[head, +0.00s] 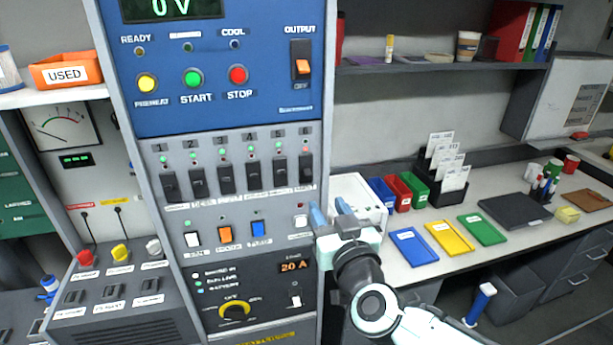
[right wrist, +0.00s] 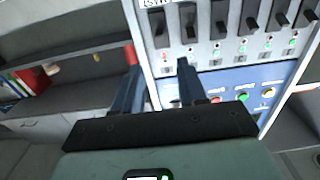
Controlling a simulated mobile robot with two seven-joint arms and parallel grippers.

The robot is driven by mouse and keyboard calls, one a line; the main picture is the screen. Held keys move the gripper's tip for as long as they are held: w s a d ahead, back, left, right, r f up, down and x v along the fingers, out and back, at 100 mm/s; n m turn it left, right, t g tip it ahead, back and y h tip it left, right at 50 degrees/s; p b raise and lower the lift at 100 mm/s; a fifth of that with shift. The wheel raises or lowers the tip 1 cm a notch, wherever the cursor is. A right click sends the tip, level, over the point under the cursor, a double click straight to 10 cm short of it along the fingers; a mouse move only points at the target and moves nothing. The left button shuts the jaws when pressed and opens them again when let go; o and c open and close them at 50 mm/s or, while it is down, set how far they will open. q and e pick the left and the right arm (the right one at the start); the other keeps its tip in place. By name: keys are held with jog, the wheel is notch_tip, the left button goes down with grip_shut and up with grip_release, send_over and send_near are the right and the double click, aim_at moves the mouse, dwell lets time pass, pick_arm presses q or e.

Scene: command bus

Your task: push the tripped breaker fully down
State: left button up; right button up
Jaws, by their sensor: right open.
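The row of black breakers, numbered 1 to 6, is on the grey panel (head: 255,205) in the head view, with small indicator lights above them. Breaker 6 (head: 306,168) is at the right end. It is at the left end of the row in the right wrist view (right wrist: 160,25), where a reddish light shows by it. I cannot tell for sure from lever position which breaker is tripped. My right gripper (head: 328,210) is open and empty, below and right of breaker 6, at the panel's right edge. Its fingers show in the right wrist view (right wrist: 160,82). My left gripper is not in view.
Below the breakers are white, orange and blue switches and a yellow knob (head: 234,311). Above are START and STOP buttons and an OUTPUT switch (head: 302,67). Right of the panel, a bench holds a white container (head: 352,190) and coloured trays (head: 450,237).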

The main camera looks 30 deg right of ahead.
aim_at(309, 175)
jog(key=p+x, duration=0.1)
jog(key=x, duration=1.1)
jog(key=shift+w, duration=0.15)
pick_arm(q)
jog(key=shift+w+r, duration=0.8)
pick_arm(e)
grip_shut()
